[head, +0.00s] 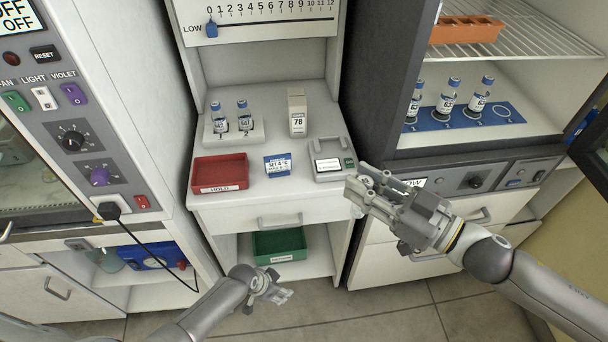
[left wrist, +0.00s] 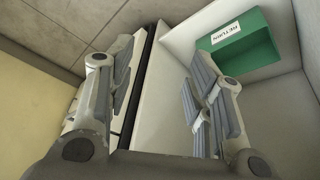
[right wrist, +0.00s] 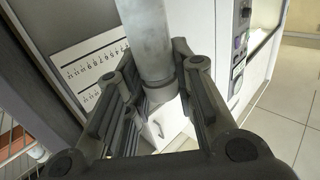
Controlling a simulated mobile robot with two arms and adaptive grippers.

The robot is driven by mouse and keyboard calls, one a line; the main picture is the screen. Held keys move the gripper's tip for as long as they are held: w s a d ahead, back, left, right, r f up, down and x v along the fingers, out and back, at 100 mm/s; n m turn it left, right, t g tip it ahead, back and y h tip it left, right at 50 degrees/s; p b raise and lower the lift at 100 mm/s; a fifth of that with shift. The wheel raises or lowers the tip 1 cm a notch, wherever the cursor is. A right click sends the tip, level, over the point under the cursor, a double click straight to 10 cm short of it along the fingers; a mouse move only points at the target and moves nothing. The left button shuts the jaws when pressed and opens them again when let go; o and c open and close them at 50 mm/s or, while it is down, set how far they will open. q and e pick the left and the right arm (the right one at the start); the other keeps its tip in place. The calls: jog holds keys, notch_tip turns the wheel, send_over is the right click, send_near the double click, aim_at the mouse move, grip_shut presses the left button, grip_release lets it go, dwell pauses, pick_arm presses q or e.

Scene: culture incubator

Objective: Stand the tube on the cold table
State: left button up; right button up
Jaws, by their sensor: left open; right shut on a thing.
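A grey cylinder, which looks like the tube (right wrist: 148,38), is between the fingers of my right gripper (right wrist: 160,100) in the right wrist view. In the head view my right gripper (head: 362,190) is shut at the front right corner of the white middle table (head: 240,205), and the tube is hard to make out there. A blue card reading "SET 4" (head: 278,164) stands on this table. My left gripper (head: 272,288) is open and empty, low in front of the table's lower shelf; it also shows in the left wrist view (left wrist: 165,85).
The table bears a red tray (head: 220,186), two capped vials (head: 231,118) on a white block, a box marked 78 (head: 297,116) and a grey device (head: 330,160). A green bin (head: 280,245) sits below. A cabinet with vials (head: 448,95) stands right.

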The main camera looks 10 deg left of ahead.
pick_arm(q)
jog(key=w+d+r+m+h, duration=0.2)
jog(key=w+d+r+m, duration=0.25)
jog(key=r, duration=0.55)
jog(key=w+d+r+m+h, duration=0.25)
jog(key=w+d+r, duration=0.35)
jog(key=r, duration=0.5)
jog(key=s+a+r+m+g+h, duration=0.2)
jog(key=s+r+m+h, duration=0.1)
jog(key=r, duration=1.1)
jog(key=s+a+r+m+g+h, duration=0.1)
jog(key=s+r+m+g+h, duration=0.15)
jog(key=r, duration=1.05)
jog(key=x, duration=1.1)
jog(key=shift+w+d+r, duration=0.2)
jog(key=shift+d+r, duration=0.05)
jog(key=shift+d, duration=0.1)
jog(key=shift+c, duration=0.5)
